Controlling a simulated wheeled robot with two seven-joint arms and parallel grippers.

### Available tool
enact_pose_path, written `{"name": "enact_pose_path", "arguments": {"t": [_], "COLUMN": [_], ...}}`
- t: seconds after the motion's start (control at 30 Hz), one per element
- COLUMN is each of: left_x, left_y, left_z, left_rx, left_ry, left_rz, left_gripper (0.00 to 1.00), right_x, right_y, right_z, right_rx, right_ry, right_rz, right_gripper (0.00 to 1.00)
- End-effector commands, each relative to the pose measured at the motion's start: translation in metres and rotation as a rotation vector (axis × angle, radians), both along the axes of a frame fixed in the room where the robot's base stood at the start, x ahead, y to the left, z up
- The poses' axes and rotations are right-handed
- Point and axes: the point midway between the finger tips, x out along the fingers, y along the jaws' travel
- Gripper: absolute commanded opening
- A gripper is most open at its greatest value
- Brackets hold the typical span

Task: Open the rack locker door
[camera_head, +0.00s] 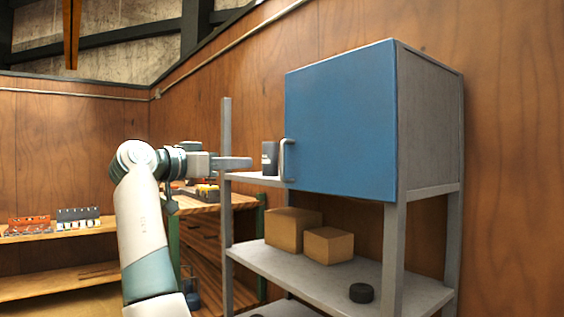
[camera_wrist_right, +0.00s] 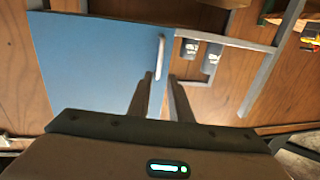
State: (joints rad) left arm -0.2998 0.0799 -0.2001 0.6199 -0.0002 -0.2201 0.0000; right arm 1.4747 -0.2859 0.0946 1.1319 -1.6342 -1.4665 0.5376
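The rack locker has a flat blue door (camera_head: 340,122), which looks shut against the grey box; it also shows in the right wrist view (camera_wrist_right: 95,60). Its light metal bar handle (camera_head: 284,160) stands upright near the door's left edge. My right gripper (camera_head: 250,162) is left of the handle with a gap between them, pointing toward it. In the right wrist view the two fingers (camera_wrist_right: 160,75) are apart and empty, with the handle (camera_wrist_right: 161,56) ahead, lined up between the tips. My left gripper is not in view.
A dark can (camera_head: 269,159) stands on the rack shelf beside the handle. Cardboard boxes (camera_head: 328,246) and a black puck (camera_head: 361,293) sit on the lower shelf. A grey rack post (camera_head: 227,130) rises near my right gripper. A wooden workbench (camera_head: 195,203) stands behind.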

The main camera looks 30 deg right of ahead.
Motion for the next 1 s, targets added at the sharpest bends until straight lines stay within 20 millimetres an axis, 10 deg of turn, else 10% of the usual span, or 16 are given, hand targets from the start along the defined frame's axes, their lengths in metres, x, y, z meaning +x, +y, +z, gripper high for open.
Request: {"name": "enact_pose_path", "arguments": {"t": [1.0], "left_x": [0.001], "left_y": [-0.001], "left_z": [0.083], "left_rx": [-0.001], "left_ry": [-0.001], "left_rz": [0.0], "left_gripper": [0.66], "right_x": [0.042], "right_y": [-0.15], "right_z": [0.002], "right_rx": [0.001], "right_ry": [0.003], "right_rz": [0.0], "right_gripper": [0.18]}}
